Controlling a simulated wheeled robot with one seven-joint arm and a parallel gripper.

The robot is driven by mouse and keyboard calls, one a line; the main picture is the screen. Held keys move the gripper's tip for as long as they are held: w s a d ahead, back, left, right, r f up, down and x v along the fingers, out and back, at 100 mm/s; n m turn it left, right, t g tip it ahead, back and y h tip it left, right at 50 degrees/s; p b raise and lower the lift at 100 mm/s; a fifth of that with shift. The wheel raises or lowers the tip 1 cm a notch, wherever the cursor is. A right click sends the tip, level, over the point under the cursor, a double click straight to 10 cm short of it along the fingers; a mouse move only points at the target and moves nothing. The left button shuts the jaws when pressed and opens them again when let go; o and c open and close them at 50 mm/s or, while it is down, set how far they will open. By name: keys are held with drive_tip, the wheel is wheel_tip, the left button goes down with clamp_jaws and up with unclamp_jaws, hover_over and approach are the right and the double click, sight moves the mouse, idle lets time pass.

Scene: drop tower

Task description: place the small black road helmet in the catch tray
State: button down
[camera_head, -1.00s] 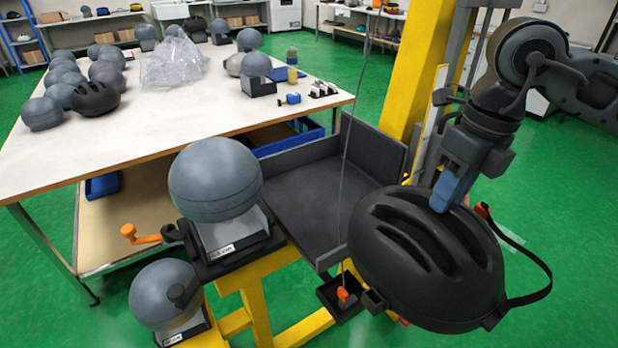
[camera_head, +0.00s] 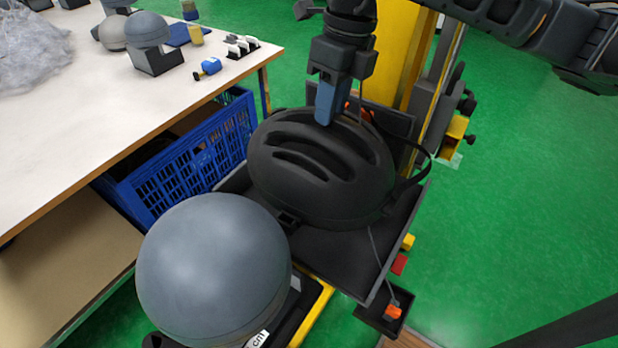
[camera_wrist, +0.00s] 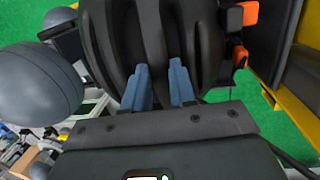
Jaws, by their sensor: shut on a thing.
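The black road helmet (camera_head: 318,182) has long vents and dangling straps. My gripper (camera_head: 328,112) is shut on its upper shell, with the blue fingers at a vent rib. In the wrist view the helmet (camera_wrist: 155,35) fills the upper middle, and the fingers of my gripper (camera_wrist: 163,88) close on a rib. The dark grey catch tray (camera_head: 335,262) lies beneath the helmet in the head view, which hides much of its floor. I cannot tell whether the helmet touches the tray.
A grey headform (camera_head: 213,268) stands close at the tray's front left. A blue crate (camera_head: 195,160) sits under the white workbench (camera_head: 150,95) to the left. The yellow column (camera_head: 405,60) rises behind the tray. Green floor at the right is clear.

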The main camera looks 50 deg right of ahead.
wheel_tip(320, 180, down, 10)
drive_tip(key=p, duration=0.1)
drive_tip(key=shift+r, duration=0.15)
idle(0.4)
drive_tip(key=c, duration=0.9)
unclamp_jaws()
drive_tip(key=r, duration=0.4)
drive_tip(key=d+r+b, duration=0.1)
drive_tip(key=r, duration=0.3)
drive_tip(key=s+r, duration=0.1)
drive_tip(key=r, duration=0.3)
drive_tip(key=shift+d+b, duration=0.25)
drive_tip(key=shift+b, duration=0.1)
